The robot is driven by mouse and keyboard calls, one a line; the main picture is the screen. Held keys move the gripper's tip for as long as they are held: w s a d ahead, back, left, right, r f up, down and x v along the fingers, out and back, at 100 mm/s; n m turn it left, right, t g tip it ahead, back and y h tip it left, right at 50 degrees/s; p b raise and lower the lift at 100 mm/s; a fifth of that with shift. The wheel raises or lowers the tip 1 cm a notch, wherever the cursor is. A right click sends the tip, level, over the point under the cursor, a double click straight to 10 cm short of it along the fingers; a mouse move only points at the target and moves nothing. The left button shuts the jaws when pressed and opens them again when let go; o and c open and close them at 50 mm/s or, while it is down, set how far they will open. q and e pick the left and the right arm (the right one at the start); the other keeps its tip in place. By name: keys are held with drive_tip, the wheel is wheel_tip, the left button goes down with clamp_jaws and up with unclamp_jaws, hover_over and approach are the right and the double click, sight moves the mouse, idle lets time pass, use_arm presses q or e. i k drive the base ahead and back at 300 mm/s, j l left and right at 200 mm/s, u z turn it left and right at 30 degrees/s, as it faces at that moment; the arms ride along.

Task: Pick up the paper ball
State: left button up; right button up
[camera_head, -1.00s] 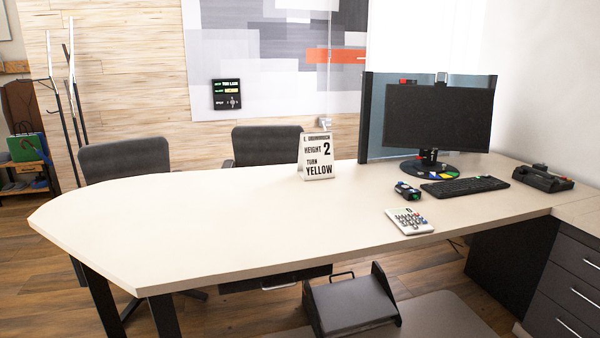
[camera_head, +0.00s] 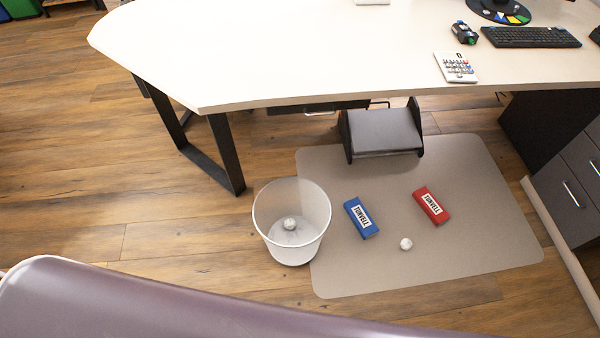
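A small white paper ball (camera_head: 406,244) lies on the grey floor mat (camera_head: 480,255), below the red box. Another small pale ball (camera_head: 290,224) shows inside the white bin (camera_head: 268,238), on its bottom. The bin stands on the floor at the left edge of the mat. Neither of my grippers is in view.
A blue box (camera_head: 361,218) and a red box (camera_head: 431,206) lie on the mat. A dark footrest (camera_head: 386,131) stands at the mat's back edge, under the white desk (camera_head: 260,55). Drawers (camera_head: 580,175) are at the right. A purple-grey curved surface (camera_head: 120,305) fills the bottom left.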

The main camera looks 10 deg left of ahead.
sight(406, 244)
drive_tip(key=l+z, duration=0.15)
drive_tip(key=z, duration=0.8)
